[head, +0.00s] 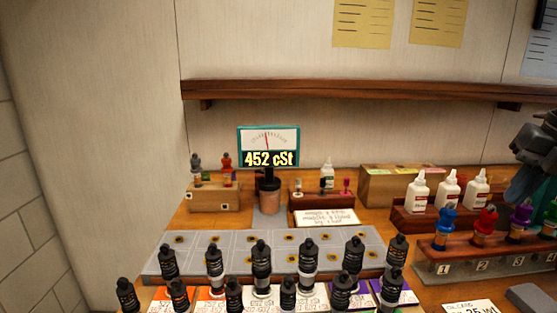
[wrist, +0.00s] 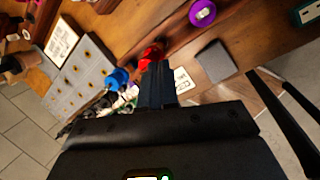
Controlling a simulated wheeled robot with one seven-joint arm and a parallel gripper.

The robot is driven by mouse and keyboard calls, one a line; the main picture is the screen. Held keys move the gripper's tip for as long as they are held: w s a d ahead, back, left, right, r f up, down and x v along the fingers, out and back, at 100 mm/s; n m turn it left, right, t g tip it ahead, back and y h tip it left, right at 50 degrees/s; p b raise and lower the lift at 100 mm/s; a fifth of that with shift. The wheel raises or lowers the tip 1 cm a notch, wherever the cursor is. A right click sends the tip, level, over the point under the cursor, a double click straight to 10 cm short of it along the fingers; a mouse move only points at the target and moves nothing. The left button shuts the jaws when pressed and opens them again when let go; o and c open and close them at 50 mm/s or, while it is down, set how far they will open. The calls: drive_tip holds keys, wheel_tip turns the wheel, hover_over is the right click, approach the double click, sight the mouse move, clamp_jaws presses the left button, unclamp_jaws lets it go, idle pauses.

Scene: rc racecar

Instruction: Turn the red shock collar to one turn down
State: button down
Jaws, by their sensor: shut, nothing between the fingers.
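The red shock collar (head: 485,220) tops an upright shock in the numbered wooden stand (head: 433,254), at the place marked 2. In the wrist view the red collar (wrist: 152,54) shows just past the tips of my gripper (wrist: 157,70), partly hidden by them. My gripper's fingers are together with nothing between them. In the head view my dark gripper (head: 518,190) comes in from the right edge, above the stand, near the purple collar. I cannot tell whether it touches anything. The markings on the red collar are too small to read.
A blue collar (head: 445,217) stands left of the red one and a purple collar (head: 520,215) right of it. White bottles (head: 447,190) stand behind. Several black shocks (head: 261,262) fill the front left. A gauge (head: 268,147) reads 452 cSt.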

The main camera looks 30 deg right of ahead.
drive_tip(key=shift+w+d+f+b, duration=0.1)
drive_tip(key=shift+d+f+b, duration=0.1)
drive_tip(key=shift+f+b, duration=0.7)
drive_tip(key=shift+w+d+f+b, duration=0.15)
drive_tip(key=shift+f+b, duration=0.35)
drive_tip(key=shift+f, duration=0.7)
drive_tip(key=shift+d+f+b, duration=0.2)
drive_tip(key=shift+f+b, duration=0.5)
drive_tip(key=shift+f, duration=0.35)
drive_tip(key=shift+w+a, duration=0.4)
drive_tip(key=shift+a, duration=0.15)
drive_tip(key=shift+s+a+f, duration=0.1)
drive_tip(key=shift+s+a, duration=0.1)
drive_tip(key=shift+a, duration=0.05)
drive_tip(key=shift+s+a+f+b, duration=0.1)
drive_tip(key=shift+s+a+b, duration=0.05)
drive_tip(key=shift+a+b, duration=0.15)
drive_tip(key=shift+a, duration=0.15)
drive_tip(key=shift+s, duration=0.2)
drive_tip(key=p+v, duration=0.3)
drive_tip(key=v, duration=0.3)
drive_tip(key=shift+w+a, duration=0.25)
drive_tip(key=shift+w, duration=0.15)
